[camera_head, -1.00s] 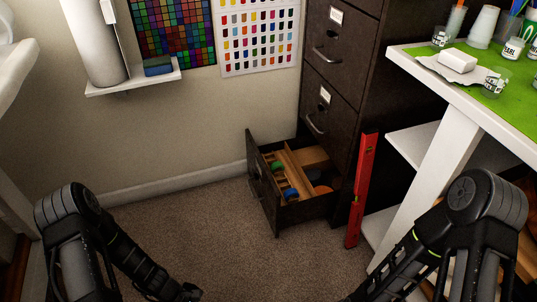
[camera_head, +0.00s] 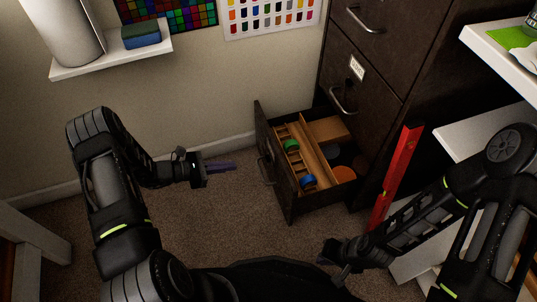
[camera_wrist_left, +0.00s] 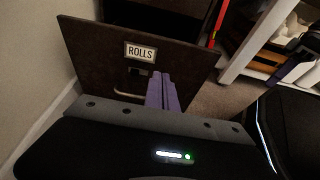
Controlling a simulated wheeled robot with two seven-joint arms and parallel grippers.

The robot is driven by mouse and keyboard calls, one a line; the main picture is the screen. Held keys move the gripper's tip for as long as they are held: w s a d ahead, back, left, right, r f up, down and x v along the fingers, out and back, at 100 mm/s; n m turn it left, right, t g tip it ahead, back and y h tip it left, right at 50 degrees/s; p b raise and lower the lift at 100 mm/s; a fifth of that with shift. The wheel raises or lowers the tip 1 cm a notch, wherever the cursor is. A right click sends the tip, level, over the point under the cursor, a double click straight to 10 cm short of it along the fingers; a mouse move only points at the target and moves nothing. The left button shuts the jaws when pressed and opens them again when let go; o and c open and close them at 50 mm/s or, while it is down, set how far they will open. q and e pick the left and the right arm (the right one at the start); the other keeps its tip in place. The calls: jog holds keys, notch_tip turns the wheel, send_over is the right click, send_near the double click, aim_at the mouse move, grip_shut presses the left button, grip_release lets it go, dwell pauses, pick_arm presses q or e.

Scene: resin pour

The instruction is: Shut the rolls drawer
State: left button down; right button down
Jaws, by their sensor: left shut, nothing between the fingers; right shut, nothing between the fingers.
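The rolls drawer (camera_head: 276,172) is the bottom drawer of the dark filing cabinet (camera_head: 385,60) and stands pulled out. Its front, with a ROLLS label (camera_wrist_left: 140,52) and a bar handle, faces my left gripper in the left wrist view. Inside lie a green roll, a blue roll and wooden dividers. My left gripper (camera_head: 222,167) is shut and empty, with purple fingers pointing at the drawer front from the left; in the head view a gap shows between them. My right gripper (camera_head: 332,254) is low in front of the drawer; its fingers are hard to make out.
A red level (camera_head: 398,175) leans upright right of the drawer. A white table (camera_head: 505,55) with a lower shelf stands at the right. A wall shelf (camera_head: 110,55) holds a blue-green block. Carpet is clear left of the drawer.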

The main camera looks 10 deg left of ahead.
pick_arm(q)
jog(key=shift+d, duration=0.15)
jog(key=b, duration=0.3)
send_near(277, 159)
jog(key=x, duration=0.2)
jog(key=f+x, duration=0.1)
jog(key=x, duration=0.2)
jog(key=shift+w+f, duration=0.15)
jog(key=shift+w, duration=0.05)
jog(key=shift+w+d, duration=0.35)
jog(key=shift+d, duration=0.1)
jog(key=shift+d, duration=0.15)
